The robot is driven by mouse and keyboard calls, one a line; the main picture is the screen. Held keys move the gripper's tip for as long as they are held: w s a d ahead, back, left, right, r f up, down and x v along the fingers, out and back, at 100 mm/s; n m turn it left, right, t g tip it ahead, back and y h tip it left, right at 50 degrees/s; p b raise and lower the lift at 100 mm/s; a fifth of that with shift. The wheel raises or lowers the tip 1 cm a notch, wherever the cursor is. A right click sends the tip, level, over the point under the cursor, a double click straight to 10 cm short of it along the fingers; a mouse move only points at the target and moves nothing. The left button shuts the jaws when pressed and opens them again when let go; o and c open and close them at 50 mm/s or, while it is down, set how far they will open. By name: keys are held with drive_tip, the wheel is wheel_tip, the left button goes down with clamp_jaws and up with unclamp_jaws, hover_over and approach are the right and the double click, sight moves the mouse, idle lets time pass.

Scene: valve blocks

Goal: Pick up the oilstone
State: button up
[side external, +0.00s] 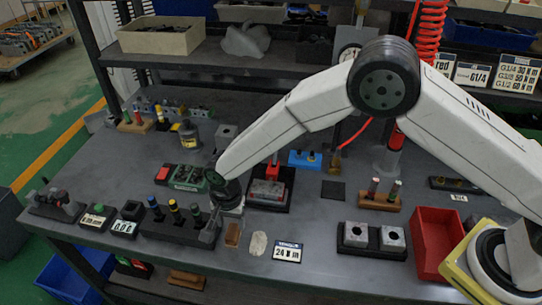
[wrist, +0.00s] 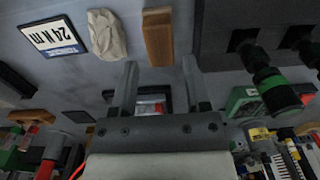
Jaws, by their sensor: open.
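The oilstone appears to be the small brown block (side external: 232,235) near the front of the grey bench. In the wrist view it is a long brown bar (wrist: 158,37), lying just beyond the fingertips and roughly in line with the gap between them. My gripper (side external: 222,226) is low over the bench beside the block. In the wrist view my gripper (wrist: 160,72) is open, with nothing held between its two fingers. I cannot tell the exact height of the fingertips above the bench.
A crumpled pale cloth (side external: 258,244) and a "24 N m" sign (side external: 288,252) lie to the right of the block. A dark rack with several capped tools (side external: 172,225) stands close on the left. A red tray (side external: 436,240) stands further right.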

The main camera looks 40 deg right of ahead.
sight(232, 231)
drive_tip(key=shift+s+f, duration=0.1)
drive_tip(key=shift+f, duration=2)
clamp_jaws()
